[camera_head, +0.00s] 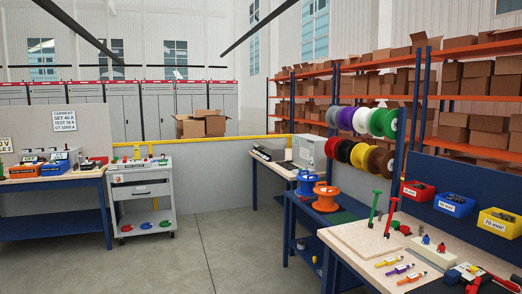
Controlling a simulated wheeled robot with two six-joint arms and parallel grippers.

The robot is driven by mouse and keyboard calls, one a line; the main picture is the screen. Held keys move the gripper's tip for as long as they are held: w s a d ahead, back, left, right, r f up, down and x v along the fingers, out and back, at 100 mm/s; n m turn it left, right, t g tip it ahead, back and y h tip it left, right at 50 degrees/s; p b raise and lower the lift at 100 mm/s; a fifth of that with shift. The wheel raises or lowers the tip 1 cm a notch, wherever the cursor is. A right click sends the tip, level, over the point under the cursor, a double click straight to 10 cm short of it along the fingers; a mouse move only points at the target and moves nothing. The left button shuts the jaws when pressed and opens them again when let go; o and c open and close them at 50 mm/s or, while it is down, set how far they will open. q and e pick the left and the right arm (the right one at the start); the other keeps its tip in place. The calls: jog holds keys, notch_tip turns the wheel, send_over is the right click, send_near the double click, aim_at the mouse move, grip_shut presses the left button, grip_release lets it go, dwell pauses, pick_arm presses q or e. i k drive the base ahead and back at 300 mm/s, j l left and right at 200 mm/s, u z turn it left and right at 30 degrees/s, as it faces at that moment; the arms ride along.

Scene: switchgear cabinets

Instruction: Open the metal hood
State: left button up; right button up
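I cannot make out a metal hood for certain. A grey box-shaped machine (308,151) stands on the far bench in the middle of the view; whether it has a hood is too small to tell. A row of grey switchgear cabinets (160,108) with a red strip along the top stands at the back, and their fronts look shut. Neither of my grippers is in view.
A workbench (345,238) with tools and bins fills the right side. Orange and blue spools (326,197) sit beyond it. A grey drawer cart (143,196) and a blue bench (55,222) stand left. The grey floor (215,255) between is clear.

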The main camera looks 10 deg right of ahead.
aim_at(277, 152)
jog(key=u, duration=0.45)
jog(key=i+z, duration=0.1)
jog(key=i, duration=1.35)
jog(key=i+j+z, duration=0.1)
jog(key=i, duration=1.4)
jog(key=i+z, duration=0.1)
jog(key=i, duration=0.5)
jog(key=i+j+z, duration=0.1)
jog(key=i, duration=0.5)
jog(key=i+j+z, duration=0.15)
jog(key=i, duration=0.4)
jog(key=i+l+z, duration=0.25)
jog(key=i, duration=0.75)
jog(key=i+j+z, duration=0.1)
jog(key=i+z, duration=0.15)
jog(key=i, duration=0.7)
jog(key=i+j, duration=0.1)
jog(key=i, duration=1.3)
jog(key=i+z, duration=0.8)
jog(key=j, duration=0.05)
